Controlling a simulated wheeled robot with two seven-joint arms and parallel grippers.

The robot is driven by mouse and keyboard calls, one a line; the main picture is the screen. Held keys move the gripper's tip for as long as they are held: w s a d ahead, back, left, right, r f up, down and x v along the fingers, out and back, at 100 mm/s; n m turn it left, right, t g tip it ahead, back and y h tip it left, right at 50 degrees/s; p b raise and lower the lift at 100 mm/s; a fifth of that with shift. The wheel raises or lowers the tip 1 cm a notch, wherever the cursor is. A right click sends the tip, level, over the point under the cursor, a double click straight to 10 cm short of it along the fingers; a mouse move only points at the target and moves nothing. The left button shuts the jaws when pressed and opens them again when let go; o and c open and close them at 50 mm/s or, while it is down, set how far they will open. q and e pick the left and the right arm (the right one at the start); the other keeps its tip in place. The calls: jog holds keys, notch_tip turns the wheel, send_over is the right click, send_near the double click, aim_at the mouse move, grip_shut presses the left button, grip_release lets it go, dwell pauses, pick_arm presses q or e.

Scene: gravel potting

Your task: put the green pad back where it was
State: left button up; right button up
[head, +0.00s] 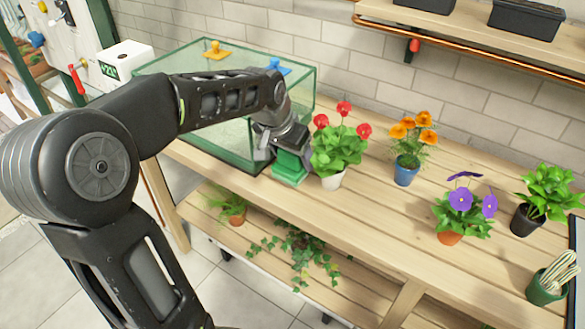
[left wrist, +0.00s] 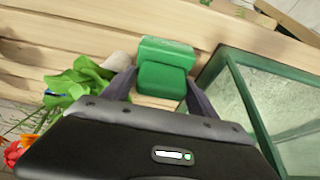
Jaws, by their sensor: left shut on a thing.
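The green pad (head: 289,166) is at the table's front edge, between the glass tank and the red-flowered plant. My left gripper (head: 275,154) reaches down onto it from above. In the left wrist view a darker green block (left wrist: 160,80) lies between the two fingers, which are shut on it. A lighter green block face (left wrist: 166,50) shows just beyond it; I cannot tell whether the two are one piece. The gripper partly hides the pad in the head view, and I cannot tell whether the pad touches the table. My right gripper is not in view.
The red-flowered plant (head: 337,155) is close on the right. Several potted plants stand farther right on the wooden table (head: 385,212).

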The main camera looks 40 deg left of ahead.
aim_at(293, 166)
pick_arm(q)
jog(key=shift+f, duration=1.9)
jog(key=shift+f, duration=0.1)
jog(key=o, duration=1.3)
jog(key=shift+r, duration=0.25)
jog(key=v, duration=1.2)
